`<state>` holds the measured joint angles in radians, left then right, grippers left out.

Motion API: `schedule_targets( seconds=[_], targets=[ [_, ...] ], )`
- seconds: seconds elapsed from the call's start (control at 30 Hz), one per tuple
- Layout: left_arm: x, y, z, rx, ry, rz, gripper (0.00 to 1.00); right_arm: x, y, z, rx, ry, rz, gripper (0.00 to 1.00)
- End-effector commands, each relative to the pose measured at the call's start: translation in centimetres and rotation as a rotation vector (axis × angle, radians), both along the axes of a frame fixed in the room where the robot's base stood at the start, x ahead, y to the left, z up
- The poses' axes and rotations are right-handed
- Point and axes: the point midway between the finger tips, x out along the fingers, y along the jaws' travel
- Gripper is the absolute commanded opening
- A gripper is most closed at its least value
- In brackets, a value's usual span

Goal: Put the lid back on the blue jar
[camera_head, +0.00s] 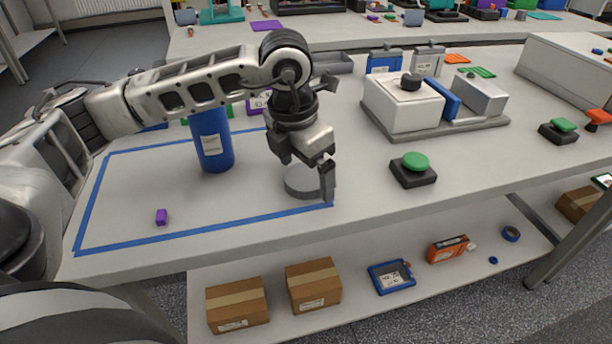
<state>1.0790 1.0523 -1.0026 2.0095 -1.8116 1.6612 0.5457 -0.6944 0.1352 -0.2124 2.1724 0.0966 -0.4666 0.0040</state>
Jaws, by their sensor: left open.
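The blue jar (211,142) stands upright on the bench, inside a blue tape outline; my left forearm passes in front of its top, so its mouth is hidden. A round grey lid (299,183) lies flat on the bench to the right of the jar, near the front tape line. My left gripper (308,182) is open, pointing down at the lid, with one finger at the lid's right side. The other finger is largely hidden, and I cannot tell whether the fingers touch the lid. My right gripper is not in view.
A small purple block (161,217) lies inside the blue tape (190,235). A green button on a black base (414,170) and a white machine on a grey plate (402,103) stand to the right. Bare bench lies between the lid and the button.

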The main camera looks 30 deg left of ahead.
Motion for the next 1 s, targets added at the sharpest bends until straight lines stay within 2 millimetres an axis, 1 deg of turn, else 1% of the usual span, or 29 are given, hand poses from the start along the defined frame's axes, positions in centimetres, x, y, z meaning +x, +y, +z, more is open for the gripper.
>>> schedule_targets(
  seconds=[0.1,0.37,0.4,0.47,0.5,0.57,1.0],
  targets=[
    [0.08,0.0,-0.43,0.001,-0.001,0.0,0.95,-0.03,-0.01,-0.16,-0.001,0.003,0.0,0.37],
    [0.08,-0.01,-0.41,0.001,-0.001,0.0,0.95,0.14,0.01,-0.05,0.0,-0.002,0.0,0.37],
    [0.08,-0.01,-0.41,0.001,-0.001,0.0,0.92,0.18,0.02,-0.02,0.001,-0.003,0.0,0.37],
    [0.08,-0.02,-0.4,0.001,-0.001,0.0,0.75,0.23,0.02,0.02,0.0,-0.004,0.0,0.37],
    [0.08,-0.02,-0.4,0.001,-0.001,0.0,0.64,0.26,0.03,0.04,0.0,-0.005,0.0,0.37],
    [0.08,-0.01,-0.39,0.001,-0.001,0.0,0.48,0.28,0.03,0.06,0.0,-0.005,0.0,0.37],
    [0.12,-0.02,-0.1,-0.001,-0.002,0.0,0.47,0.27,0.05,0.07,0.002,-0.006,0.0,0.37]
  ],
)
